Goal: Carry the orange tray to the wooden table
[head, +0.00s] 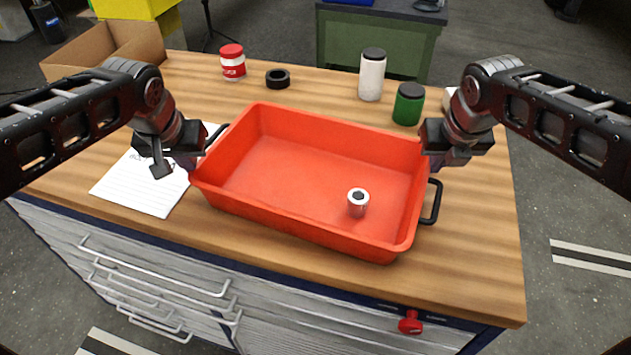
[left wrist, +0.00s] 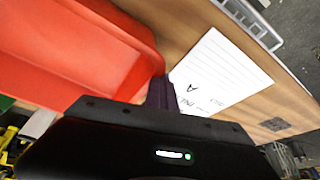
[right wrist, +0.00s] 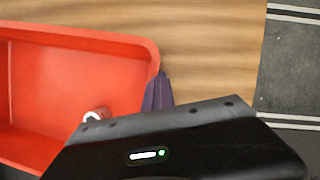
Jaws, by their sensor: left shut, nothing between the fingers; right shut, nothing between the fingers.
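The orange tray (head: 300,222) looks red-orange and sits on the wooden top of a drawer cabinet (head: 470,270). It has a black handle at each end; the right handle (head: 434,205) shows clearly and the left one (head: 215,134) partly. A small silver cylinder (head: 358,205) stands inside it. My left gripper (head: 187,162) is shut and empty beside the tray's left end. My right gripper (head: 452,157) is shut and empty beside its right end. The dark fingers also show close to the tray's rim in the left wrist view (left wrist: 161,94) and right wrist view (right wrist: 158,92). Contact is unclear.
A paper sheet (head: 140,187) lies left of the tray. Behind stand a red-lidded jar (head: 232,67), a black ring (head: 278,78), a white bottle (head: 372,77) and a green jar (head: 408,106). A cardboard box (head: 100,52) is back left. A green cabinet (head: 375,42) stands beyond.

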